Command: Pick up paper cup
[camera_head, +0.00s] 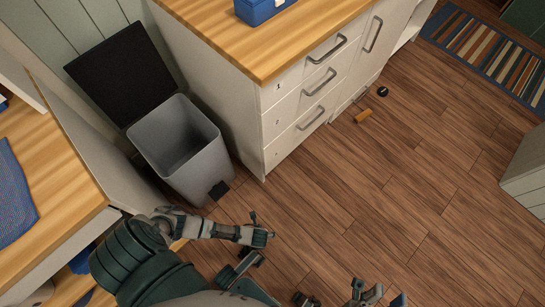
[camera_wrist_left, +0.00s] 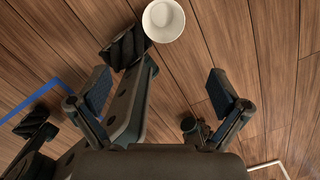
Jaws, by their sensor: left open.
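A white paper cup (camera_wrist_left: 163,20) shows at the top edge of the left wrist view, its round open rim facing the camera, over the wooden floor. I cannot find it in the head view. My left gripper (camera_wrist_left: 160,95) is open, with its two dark finger pads wide apart and no object held between them. The cup is ahead of the fingers, apart from both.
An open grey bin (camera_head: 180,150) with a raised black lid stands beside a white drawer cabinet (camera_head: 300,100). A wood-topped counter (camera_head: 65,185) is at the left.

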